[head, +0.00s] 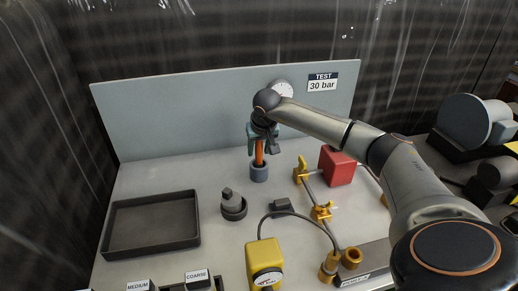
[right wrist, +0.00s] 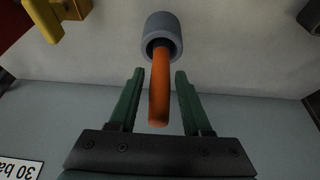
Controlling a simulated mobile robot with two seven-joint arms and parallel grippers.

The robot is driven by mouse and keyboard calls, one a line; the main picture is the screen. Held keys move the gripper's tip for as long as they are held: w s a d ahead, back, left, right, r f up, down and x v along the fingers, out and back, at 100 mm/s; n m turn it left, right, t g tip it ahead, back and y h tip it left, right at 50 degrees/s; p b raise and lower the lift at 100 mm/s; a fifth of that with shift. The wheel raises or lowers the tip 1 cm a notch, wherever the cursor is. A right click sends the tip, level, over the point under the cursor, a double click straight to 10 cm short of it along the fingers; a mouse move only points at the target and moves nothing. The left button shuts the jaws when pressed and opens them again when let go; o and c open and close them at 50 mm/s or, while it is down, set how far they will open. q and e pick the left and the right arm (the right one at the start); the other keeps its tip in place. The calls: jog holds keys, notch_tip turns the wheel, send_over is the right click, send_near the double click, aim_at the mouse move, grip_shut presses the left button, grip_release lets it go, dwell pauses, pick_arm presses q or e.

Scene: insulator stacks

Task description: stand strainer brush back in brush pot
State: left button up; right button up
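The strainer brush shows as an orange handle (head: 260,153) standing in the blue-grey brush pot (head: 259,173). In the right wrist view the handle (right wrist: 160,90) runs into the mouth of the pot (right wrist: 163,28). The brush's other end is hidden inside the pot. My right gripper (head: 263,146) is above the pot with its green fingers (right wrist: 160,75) on either side of the handle. A gap shows between the handle and each finger, so the gripper is open. My left gripper is not in view.
A grey panel with a gauge (head: 281,89) and a "30 bar" sign (head: 323,82) stands behind. An empty dark tray (head: 112,248) lies left. A dark cup (head: 233,208) is nearer. A red block (head: 337,166), yellow fittings (head: 300,171) and a yellow pump (head: 264,250) stand right and front.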

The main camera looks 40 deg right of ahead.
jog(key=shift+o, duration=0.8)
jog(key=v, duration=1.2)
jog(key=shift+r, duration=0.25)
jog(key=shift+a, duration=0.1)
